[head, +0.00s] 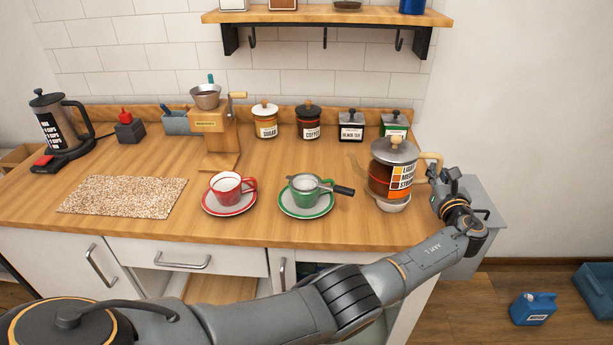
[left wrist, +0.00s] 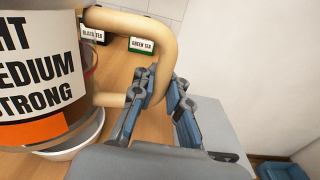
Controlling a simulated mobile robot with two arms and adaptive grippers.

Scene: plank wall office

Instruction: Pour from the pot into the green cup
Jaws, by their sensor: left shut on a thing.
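The pot (head: 392,172) is a glass jug with a grey lid, a tan handle and a strength label. It stands upright at the counter's right end, on or just above a white dish (head: 394,206); I cannot tell if they touch. My left gripper (head: 440,180) is shut on the pot's handle, which also shows between the fingers in the left wrist view (left wrist: 160,84). The green cup (head: 304,195) sits on a green saucer (head: 306,213), left of the pot. A strainer (head: 306,182) with a dark handle pointing right lies over its mouth. My right gripper is not in view.
A red cup (head: 226,189) on a red saucer (head: 229,209) stands left of the green one. A grinder (head: 215,130), several labelled jars such as sugar (head: 265,123), and a French press (head: 57,125) stand behind. A mat (head: 122,194) lies left. Counter between green saucer and pot is clear.

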